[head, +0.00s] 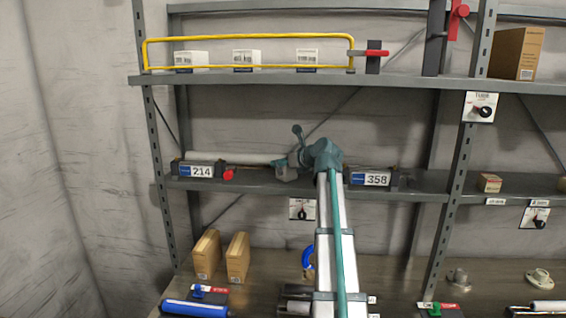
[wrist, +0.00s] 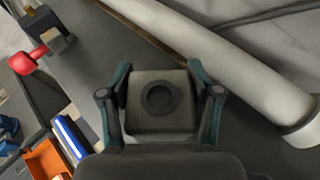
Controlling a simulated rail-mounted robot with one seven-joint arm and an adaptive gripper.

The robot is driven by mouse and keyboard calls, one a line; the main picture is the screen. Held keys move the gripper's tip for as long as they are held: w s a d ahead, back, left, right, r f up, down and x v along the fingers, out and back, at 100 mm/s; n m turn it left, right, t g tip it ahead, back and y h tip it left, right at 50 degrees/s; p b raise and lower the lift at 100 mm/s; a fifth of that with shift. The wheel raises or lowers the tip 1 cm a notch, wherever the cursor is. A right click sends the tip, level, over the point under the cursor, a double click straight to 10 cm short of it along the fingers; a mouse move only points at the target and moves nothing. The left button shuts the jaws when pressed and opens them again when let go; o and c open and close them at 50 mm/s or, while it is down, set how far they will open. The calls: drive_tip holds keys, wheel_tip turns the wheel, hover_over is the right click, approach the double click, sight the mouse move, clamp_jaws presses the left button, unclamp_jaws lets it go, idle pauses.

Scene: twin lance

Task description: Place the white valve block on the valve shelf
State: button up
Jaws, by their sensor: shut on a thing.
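My gripper (head: 294,161) is at the middle shelf (head: 260,186), just right of a long white cylinder. In the wrist view, my gripper (wrist: 160,88) has its teal fingers shut on the two sides of a pale grey-white block (wrist: 159,122) with a dark round hole on its face. I take this for the white valve block; it also shows in the head view (head: 286,174), small and partly hidden by my gripper. It is over or at the shelf surface; I cannot tell whether it touches. No label naming the valve shelf is readable.
The white cylinder (wrist: 220,55) lies close beside the block. A red knob (head: 228,174) sits by the 214 label (head: 202,171); the 358 label (head: 371,179) is to the right. White boxes (head: 245,58) stand behind a yellow rail (head: 250,38) above. Cardboard boxes (head: 207,255) stand below.

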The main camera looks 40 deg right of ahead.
drive_tip(key=o, duration=1.4)
drive_tip(key=shift+o, duration=0.2)
drive_tip(key=b+v, duration=0.3)
drive_tip(key=v, duration=0.9)
drive_tip(key=shift+r, duration=0.1)
